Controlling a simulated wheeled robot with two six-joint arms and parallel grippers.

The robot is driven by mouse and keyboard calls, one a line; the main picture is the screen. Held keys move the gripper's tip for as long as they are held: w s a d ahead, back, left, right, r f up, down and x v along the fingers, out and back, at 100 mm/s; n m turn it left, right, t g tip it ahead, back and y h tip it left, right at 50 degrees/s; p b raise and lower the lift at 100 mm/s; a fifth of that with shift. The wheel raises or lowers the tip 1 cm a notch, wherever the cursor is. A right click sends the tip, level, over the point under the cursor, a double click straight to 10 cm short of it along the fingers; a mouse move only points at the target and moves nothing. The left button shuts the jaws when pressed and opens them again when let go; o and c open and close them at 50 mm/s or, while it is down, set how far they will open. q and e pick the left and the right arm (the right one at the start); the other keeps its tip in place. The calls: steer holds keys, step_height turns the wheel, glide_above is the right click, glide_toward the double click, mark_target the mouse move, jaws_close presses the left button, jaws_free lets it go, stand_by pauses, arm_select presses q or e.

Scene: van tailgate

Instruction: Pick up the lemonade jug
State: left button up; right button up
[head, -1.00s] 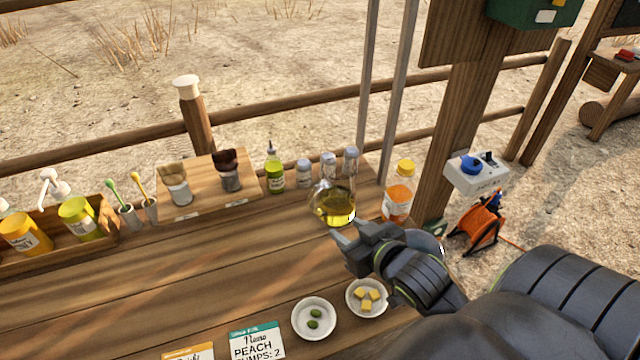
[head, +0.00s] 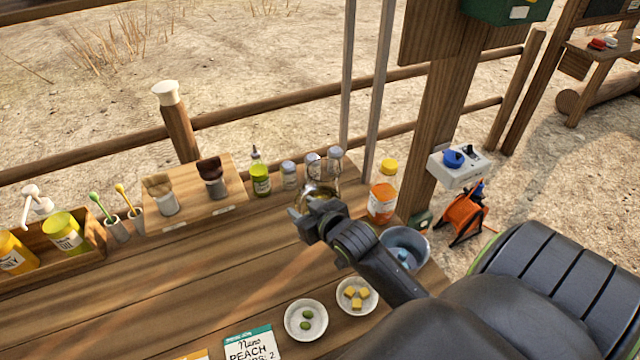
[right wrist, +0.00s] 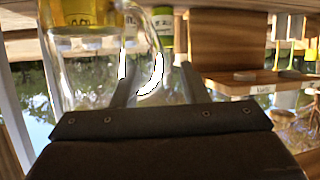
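The lemonade jug (head: 319,187) is clear glass with yellow liquid low in it. It stands on the wooden counter in front of several grey-capped jars, and my right gripper (head: 309,213) hides much of it in the head view. In the right wrist view the jug (right wrist: 85,65) fills the left side, upside down in the picture, and its curved glass handle (right wrist: 155,65) shows between my right gripper's two fingers (right wrist: 158,85). The fingers are apart, with space beside the handle. My left gripper is not in view.
An orange bottle with a yellow cap (head: 383,198) stands close right of the jug. A green bottle (head: 260,178) stands to its left. A grey bucket (head: 424,248) and two small white bowls (head: 290,332) are nearer. The middle left counter is clear.

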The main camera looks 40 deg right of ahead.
steer(key=p+x, duration=0.1)
steer(key=x, duration=0.4)
steer(key=shift+f, duration=0.25)
steer(key=shift+c, duration=0.3)
jaws_close()
steer(key=shift+w+d, duration=0.1)
stand_by(0.9)
steer(key=shift+w+r, duration=0.1)
steer(key=shift+r, duration=0.1)
